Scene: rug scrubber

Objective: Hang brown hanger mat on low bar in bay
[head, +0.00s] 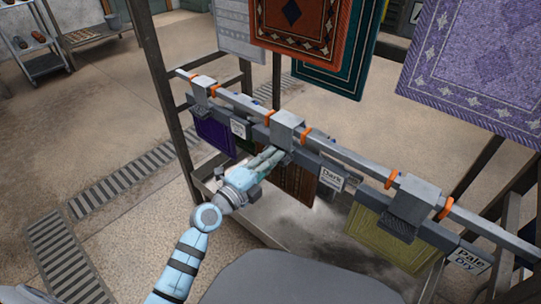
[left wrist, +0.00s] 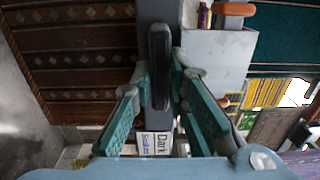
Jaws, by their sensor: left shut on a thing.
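The brown hanger mat (head: 299,184) hangs below its grey hanger (head: 287,127) in the middle bay. The mat also shows at the left of the left wrist view (left wrist: 70,60), with rows of small pale diamonds. The hanger head sits over the low bar (head: 345,153), between two orange rings; how fully it rests there I cannot tell. My left gripper (head: 274,156) is shut on the hanger's dark grip tab (left wrist: 160,60), in front of the mat. The fingers hide part of the hanger and of the mat's top. My right gripper is not in view.
A purple mat (head: 213,139) hangs to the left and a yellow-green mat (head: 392,241) to the right. Labels "Dark" (head: 332,178) and "Pale Dry" (head: 469,262) mark the lower rail. Large rugs, including a lavender one (head: 480,65), hang above. A rack post (head: 165,90) stands left.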

